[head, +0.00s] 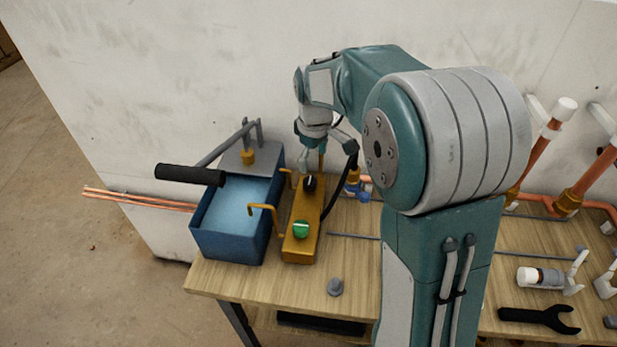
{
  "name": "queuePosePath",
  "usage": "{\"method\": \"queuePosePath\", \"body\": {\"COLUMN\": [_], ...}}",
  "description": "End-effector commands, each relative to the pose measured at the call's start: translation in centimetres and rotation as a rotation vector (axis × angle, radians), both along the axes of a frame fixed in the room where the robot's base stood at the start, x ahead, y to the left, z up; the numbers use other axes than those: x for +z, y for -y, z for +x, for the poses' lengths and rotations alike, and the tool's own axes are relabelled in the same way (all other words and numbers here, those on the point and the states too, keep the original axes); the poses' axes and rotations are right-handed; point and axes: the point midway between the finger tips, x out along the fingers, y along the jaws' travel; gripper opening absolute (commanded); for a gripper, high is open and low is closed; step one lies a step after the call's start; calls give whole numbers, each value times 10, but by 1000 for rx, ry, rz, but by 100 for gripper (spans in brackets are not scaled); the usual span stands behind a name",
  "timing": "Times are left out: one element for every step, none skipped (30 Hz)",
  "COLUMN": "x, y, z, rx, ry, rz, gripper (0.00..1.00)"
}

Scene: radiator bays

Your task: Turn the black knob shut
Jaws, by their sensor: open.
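The black knob (309,185) sits on top of a yellow, box-shaped manifold (301,249) on the bench, towards its far end. A small pale mark shows on the knob, but its exact setting is too small to read. A green knob (301,229) sits nearer on the same manifold. My gripper (326,164) is open and empty, pointing down above and just behind the black knob, with its fingers spread apart. I cannot tell how large the gap to the knob is; no contact shows.
A blue open tank (229,248) with a black-handled lever (190,175) stands left of the manifold. A black hose runs along its right side. Copper pipes rise at the right. A grey cap (335,287), white-topped valve (541,277) and black wrench (540,318) lie on the bench (342,262).

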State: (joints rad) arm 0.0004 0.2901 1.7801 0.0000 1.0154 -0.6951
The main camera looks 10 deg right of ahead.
Motion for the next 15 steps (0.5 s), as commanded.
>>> {"method": "queuePosePath", "body": {"x": [-12, -17, -22, -26, -29, -32, -34, -35, -37, -39, -41, -45, -49, -53, -59], "y": [0, 0, 0, 0, 0, 0, 0, 0, 1, 1, 1, 1, 1, 1, 1], "z": [9, 12, 17, 20, 22, 25, 26, 27, 27, 27, 27, 27, 27, 27, 26], "rx": [23, 36, 52, 62, 72, 80, 85, 89, 92, 93, 93, 93, 92, 92, 92], "ry": [-19, -28, -35, -42, -46, -50, -53, -54, -56, -57, -58, -59, -59, -59, -61], "rz": [-2, -2, -2, -2, -2, -2, -2, -2, -2, -2, -1, -1, -1, -1, -1], "gripper": [88, 88, 88, 88, 88, 88, 88, 88, 88, 88, 88, 88, 88, 88, 88]}}
